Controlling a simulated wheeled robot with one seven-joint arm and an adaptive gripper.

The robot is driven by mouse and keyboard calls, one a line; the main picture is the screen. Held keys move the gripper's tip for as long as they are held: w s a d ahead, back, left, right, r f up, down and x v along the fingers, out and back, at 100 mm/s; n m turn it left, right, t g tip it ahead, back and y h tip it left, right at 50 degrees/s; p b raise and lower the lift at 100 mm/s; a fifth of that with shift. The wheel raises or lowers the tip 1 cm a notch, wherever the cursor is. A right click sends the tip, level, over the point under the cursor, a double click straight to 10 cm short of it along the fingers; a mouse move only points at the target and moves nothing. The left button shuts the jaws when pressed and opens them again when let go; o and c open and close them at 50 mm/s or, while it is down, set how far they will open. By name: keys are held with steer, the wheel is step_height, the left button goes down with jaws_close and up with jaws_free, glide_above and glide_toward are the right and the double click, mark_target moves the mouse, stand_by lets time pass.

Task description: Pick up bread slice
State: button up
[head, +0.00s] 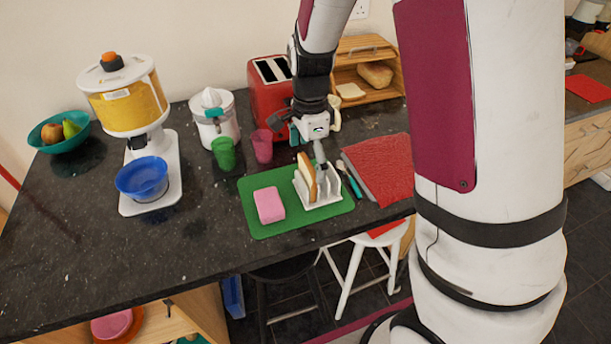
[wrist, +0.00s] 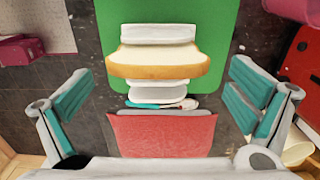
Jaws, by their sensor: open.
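A bread slice (head: 306,178) with a tan crust stands upright in a white toast rack (head: 328,199) on a green board (head: 257,226). In the wrist view, the bread slice (wrist: 157,63) lies across the upper middle, crossing the white rack (wrist: 158,34). My gripper (head: 321,160) is right above the rack, close to the slice's right side. In the wrist view, my gripper (wrist: 162,103) is open, with its fingers wide apart at left and right and nothing between them. Its fingers are partly hard to make out in the head view.
A pink sponge (head: 269,205) lies left of the rack. A red mat (head: 383,167) and a teal-handled utensil (head: 352,184) lie right. Green (head: 223,153) and pink (head: 262,146) cups and a red toaster (head: 268,90) stand behind. The dark counter is clear at front left.

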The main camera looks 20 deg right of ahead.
mark_target(307, 180)
steer(key=shift+s+a+f+p, duration=0.1)
steer(key=shift+a+f+p, duration=0.1)
steer(key=shift+f, duration=1.55)
steer(key=shift+a+f+p, duration=0.1)
steer(key=shift+f+p, duration=0.05)
steer(key=shift+f, duration=1.55)
steer(key=shift+c, duration=0.2)
steer(key=c, duration=0.9)
